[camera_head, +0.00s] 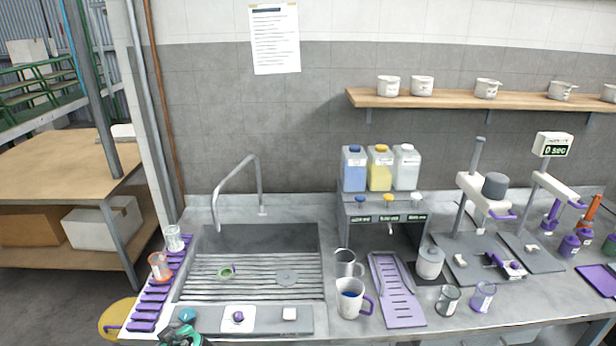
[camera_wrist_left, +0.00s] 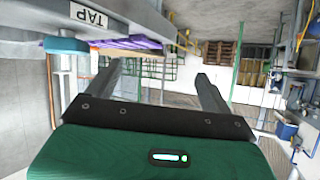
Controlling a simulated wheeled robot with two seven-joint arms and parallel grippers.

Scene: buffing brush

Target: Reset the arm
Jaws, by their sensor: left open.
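My left gripper shows in the left wrist view (camera_wrist_left: 160,84) with its two grey fingers wide apart and nothing between them. In the head view only a green part of my left arm shows at the bottom edge, in front of the counter (camera_head: 345,234) and left of the white pad with a purple knob (camera_head: 238,317). Its fingertips are hard to make out there. My right arm and gripper are not in view. No buffing brush can be clearly identified.
A sink (camera_head: 262,240) with a tall tap (camera_head: 224,187) lies behind the front pads. A purple rack (camera_head: 152,303) with glasses stands left. Mugs (camera_head: 350,297), a purple tray (camera_head: 398,290), bottles and stands fill the right. A TAP label (camera_wrist_left: 88,16) shows in the wrist view.

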